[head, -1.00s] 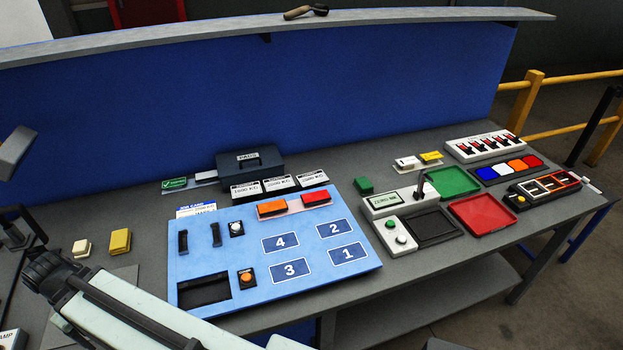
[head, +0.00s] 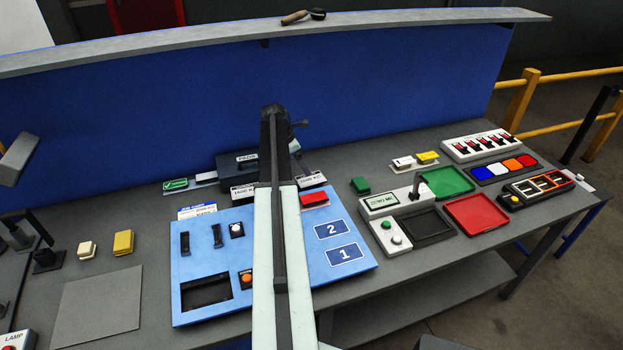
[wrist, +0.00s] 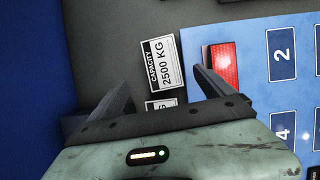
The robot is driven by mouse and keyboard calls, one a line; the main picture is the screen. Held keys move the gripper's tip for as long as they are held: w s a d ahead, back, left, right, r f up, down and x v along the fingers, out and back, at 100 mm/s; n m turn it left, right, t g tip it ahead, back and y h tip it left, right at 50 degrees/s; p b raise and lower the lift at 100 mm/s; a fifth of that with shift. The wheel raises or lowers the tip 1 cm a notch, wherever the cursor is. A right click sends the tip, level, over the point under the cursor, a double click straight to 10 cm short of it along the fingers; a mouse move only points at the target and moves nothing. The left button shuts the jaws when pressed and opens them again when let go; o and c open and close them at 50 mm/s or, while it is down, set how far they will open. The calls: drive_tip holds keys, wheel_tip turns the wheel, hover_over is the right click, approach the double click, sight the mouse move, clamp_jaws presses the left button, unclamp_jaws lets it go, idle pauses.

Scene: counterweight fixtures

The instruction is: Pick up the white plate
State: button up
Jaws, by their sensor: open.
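Several pieces are white, and I cannot tell for certain which is the white plate. A white-faced capacity plate marked 2500 KG (wrist: 167,62) lies between my open gripper fingers (wrist: 158,84) in the wrist view, with nothing gripped. A second capacity plate (wrist: 160,104) beside it is partly hidden by my gripper. In the head view, the capacity plates show left (head: 243,191) and right (head: 311,180) of my arm, which hides the middle one. A cream-white block (head: 87,250) sits at the left of the bench. A small white piece (head: 403,162) lies beside a yellow one at the back right.
The red block (head: 314,199) lies close to my right finger. A blue numbered panel (head: 345,281), a dark box (head: 228,163) and the blue back wall (head: 150,140) surround my arm. A yellow block (head: 123,242) and a bare grey mat (head: 98,307) are at the left.

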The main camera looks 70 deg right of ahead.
sight(310, 179)
drive_tip(key=shift+s+d, duration=0.25)
drive_tip(key=shift+s, duration=0.05)
drive_tip(key=b+x, duration=0.2)
drive_tip(key=shift+w+f+b, duration=0.1)
drive_tip(key=shift+f+b, duration=0.2)
drive_tip(key=shift+f, duration=0.05)
drive_tip(key=b+x, duration=0.5)
drive_tip(key=shift+a+f, duration=0.25)
drive_tip(key=shift+f, duration=0.1)
drive_tip(key=shift+r, duration=0.25)
drive_tip(key=c, duration=1.5)
